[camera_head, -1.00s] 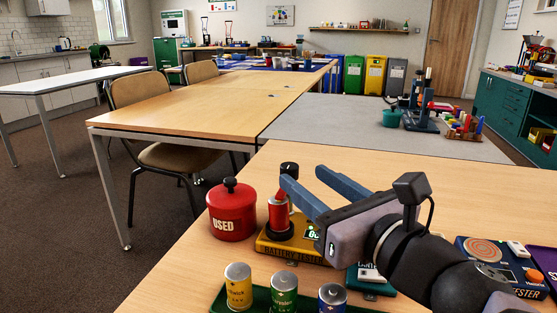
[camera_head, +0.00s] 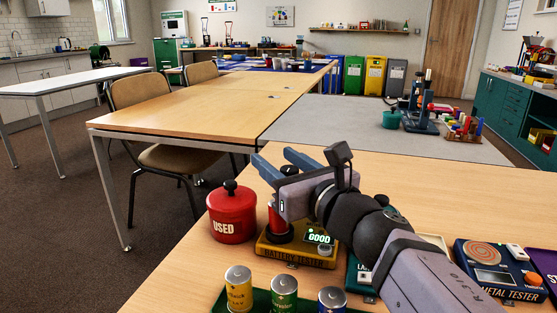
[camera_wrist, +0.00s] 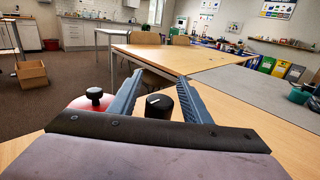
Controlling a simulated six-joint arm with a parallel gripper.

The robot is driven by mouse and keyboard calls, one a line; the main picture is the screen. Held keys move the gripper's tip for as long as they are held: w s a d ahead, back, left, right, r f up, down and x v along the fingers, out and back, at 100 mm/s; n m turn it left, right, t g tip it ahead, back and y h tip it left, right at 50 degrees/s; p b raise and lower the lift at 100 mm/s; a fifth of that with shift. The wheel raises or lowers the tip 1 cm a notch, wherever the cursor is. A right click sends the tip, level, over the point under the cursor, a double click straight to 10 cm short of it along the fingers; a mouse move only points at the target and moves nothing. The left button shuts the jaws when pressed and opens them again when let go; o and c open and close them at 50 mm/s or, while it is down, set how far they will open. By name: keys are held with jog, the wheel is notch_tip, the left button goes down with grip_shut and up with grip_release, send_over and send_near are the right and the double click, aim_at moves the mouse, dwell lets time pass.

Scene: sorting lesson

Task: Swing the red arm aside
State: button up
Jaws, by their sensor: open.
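The yellow battery tester (camera_head: 270,251) sits on the near wooden table with its display lit "GOOD". A red upright part with a dark base ring (camera_head: 277,216) stands on it, its upper end hidden behind my gripper in the head view. My gripper (camera_head: 275,157) is above the tester, its two blue-grey fingers apart and pointing away. In the wrist view a black knob with a white line (camera_wrist: 160,106) shows between the spread fingers (camera_wrist: 160,75); I cannot tell whether either finger touches it. How the red arm is turned is hidden.
The red "USED" pot (camera_head: 231,213) with its black lid knob stands close left of the tester. Several batteries (camera_head: 284,293) stand in a green tray in front. The metal tester (camera_head: 498,268) is at the right. The table behind the tester is clear.

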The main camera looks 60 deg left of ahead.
jog(key=c, duration=1)
jog(key=shift+c, duration=0.2)
jog(key=shift+r+g+p, duration=0.1)
jog(key=shift+g+p, duration=0.2)
jog(key=shift+s+n+g+p, duration=0.25)
jog(key=shift+n+g+p, duration=0.3)
jog(key=shift+n+g, duration=0.35)
jog(key=o, duration=1)
jog(key=shift+o, duration=0.2)
